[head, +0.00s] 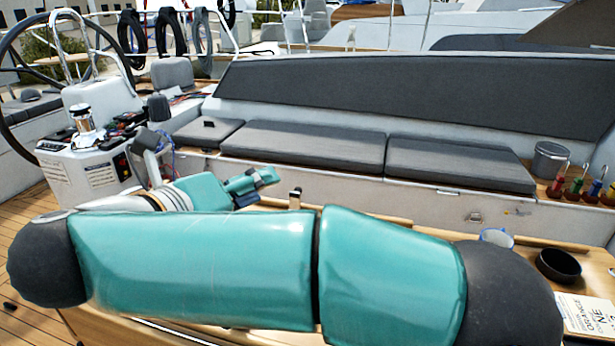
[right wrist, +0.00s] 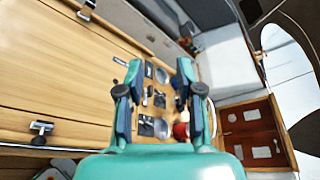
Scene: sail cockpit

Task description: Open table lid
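The wooden table shows in the head view as a strip of top (head: 370,215) behind my right arm, which hides most of it. In the right wrist view, the table's wooden panels (right wrist: 60,75) fill the left side, with metal fittings (right wrist: 41,129) on them. I cannot tell which panel is the lid or whether it is raised. My right gripper (head: 258,186) is over the table's left part in the head view. In the right wrist view my right gripper (right wrist: 160,72) has its fingers spread, with nothing held between them. My left gripper is not in view.
A blue-rimmed mug (head: 497,238), a black bowl (head: 558,265) and a book (head: 588,312) are at the right. The cushioned bench (head: 300,148) runs behind the table. A steering pedestal (head: 90,150) and wheel stand at the left.

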